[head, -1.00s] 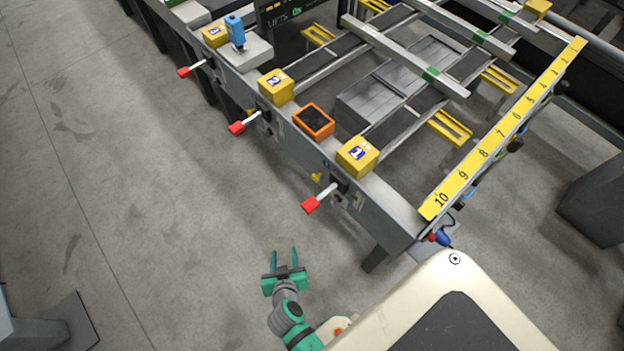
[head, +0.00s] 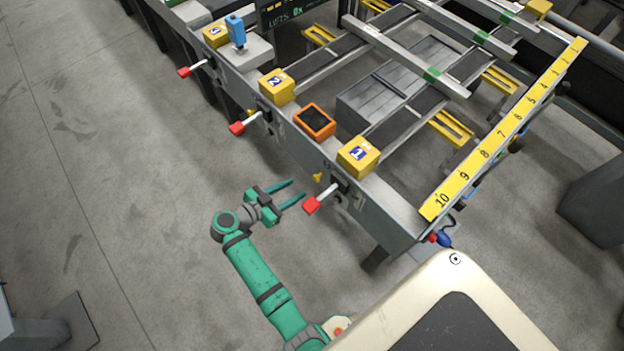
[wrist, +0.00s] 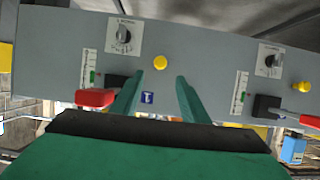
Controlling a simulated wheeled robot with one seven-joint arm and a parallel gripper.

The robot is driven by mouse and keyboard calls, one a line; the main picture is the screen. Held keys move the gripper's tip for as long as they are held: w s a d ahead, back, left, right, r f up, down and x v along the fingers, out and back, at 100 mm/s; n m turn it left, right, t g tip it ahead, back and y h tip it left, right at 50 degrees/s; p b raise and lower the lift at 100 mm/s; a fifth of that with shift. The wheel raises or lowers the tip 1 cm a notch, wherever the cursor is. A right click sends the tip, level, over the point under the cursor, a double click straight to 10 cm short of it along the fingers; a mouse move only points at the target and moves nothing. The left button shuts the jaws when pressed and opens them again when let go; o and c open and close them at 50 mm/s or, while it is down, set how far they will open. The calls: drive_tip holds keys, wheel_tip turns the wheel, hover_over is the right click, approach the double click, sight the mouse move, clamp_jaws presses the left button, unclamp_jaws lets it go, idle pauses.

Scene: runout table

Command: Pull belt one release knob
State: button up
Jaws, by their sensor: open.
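A small yellow knob (head: 318,177) sits on the grey front panel (head: 375,213), just left of the red-tipped lever (head: 313,204) below the yellow box marked 1 (head: 357,157). My gripper (head: 298,189) is open and empty, left of this knob, its fingers pointing right towards the panel. In the wrist view, which looks upside down, the knob (wrist: 160,62) shows between the fingertips (wrist: 158,85), slightly beyond them. It appears untouched. A blue numbered label (wrist: 147,97) is beside it, and the red lever handle (wrist: 95,97) lies close to the left finger.
A second lever (head: 240,127) and another yellow knob (head: 250,112) stand farther left along the panel, by the box marked 2 (head: 276,86). A dial (wrist: 124,36) is on the panel near the knob. The floor left of the table is clear.

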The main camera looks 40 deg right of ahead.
sight(315, 179)
drive_tip(key=x, duration=1)
drive_tip(key=shift+a, duration=0.1)
